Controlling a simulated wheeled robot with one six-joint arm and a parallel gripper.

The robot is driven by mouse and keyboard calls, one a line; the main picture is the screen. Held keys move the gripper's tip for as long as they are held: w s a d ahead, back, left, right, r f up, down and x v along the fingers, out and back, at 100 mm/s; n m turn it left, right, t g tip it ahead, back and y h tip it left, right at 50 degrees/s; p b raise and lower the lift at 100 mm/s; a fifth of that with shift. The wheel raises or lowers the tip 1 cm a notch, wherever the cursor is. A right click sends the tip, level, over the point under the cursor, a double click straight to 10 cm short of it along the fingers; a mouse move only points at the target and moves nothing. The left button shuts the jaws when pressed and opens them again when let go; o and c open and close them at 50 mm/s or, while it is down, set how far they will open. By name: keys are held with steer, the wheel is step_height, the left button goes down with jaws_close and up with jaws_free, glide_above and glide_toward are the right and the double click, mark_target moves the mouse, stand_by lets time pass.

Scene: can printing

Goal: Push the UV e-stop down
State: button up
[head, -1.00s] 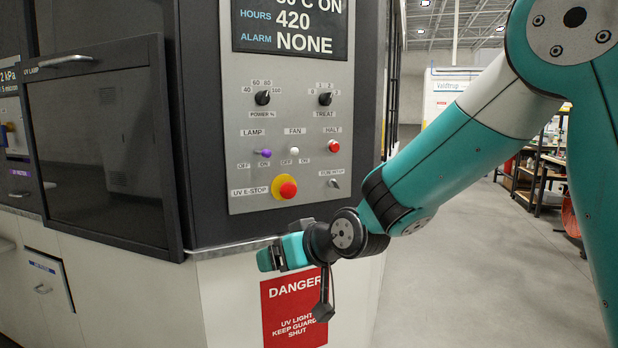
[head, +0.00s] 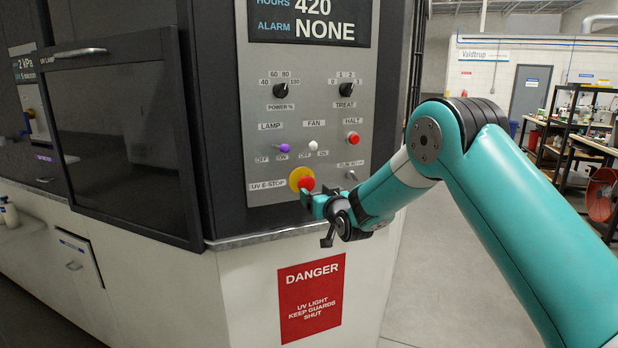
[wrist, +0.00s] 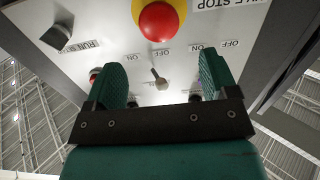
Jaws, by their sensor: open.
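The UV e-stop is a red mushroom button (head: 306,182) on a yellow round base (head: 297,175), low on the grey control panel (head: 262,120), beside its "UV E-STOP" label. In the wrist view the red button (wrist: 159,21) shows large at the top, beyond the fingertips. My gripper (head: 312,199) is just below and right of the button in the head view. Its two teal fingers stand apart with nothing between them in the wrist view (wrist: 162,85). Whether a finger touches the button cannot be told.
A metal ledge (head: 280,233) runs below the panel. Open floor (head: 440,270) lies to the right.

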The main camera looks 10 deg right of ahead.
mark_target(307, 183)
steer(key=w+p, duration=0.1)
steer(key=w, duration=0.4)
steer(key=w+a+p, duration=0.1)
steer(key=w, duration=0.1)
steer(key=shift+w+a+p, duration=0.1)
steer(key=shift+w+p, duration=0.15)
steer(key=shift+p, duration=0.05)
steer(key=shift+c, duration=0.2)
steer(key=c, duration=1.2)
steer(key=b, duration=0.1)
steer(key=w+b, duration=0.1)
steer(key=b, duration=0.1)
steer(key=shift+w+f, duration=0.15)
steer(key=shift+f, duration=0.1)
steer(key=shift+w+a+r, duration=0.1)
steer(key=shift+w+r, duration=0.05)
steer(key=shift+r, duration=0.25)
steer(key=o, duration=1.2)
steer(key=shift+w+f, duration=0.1)
steer(key=shift+o, duration=0.2)
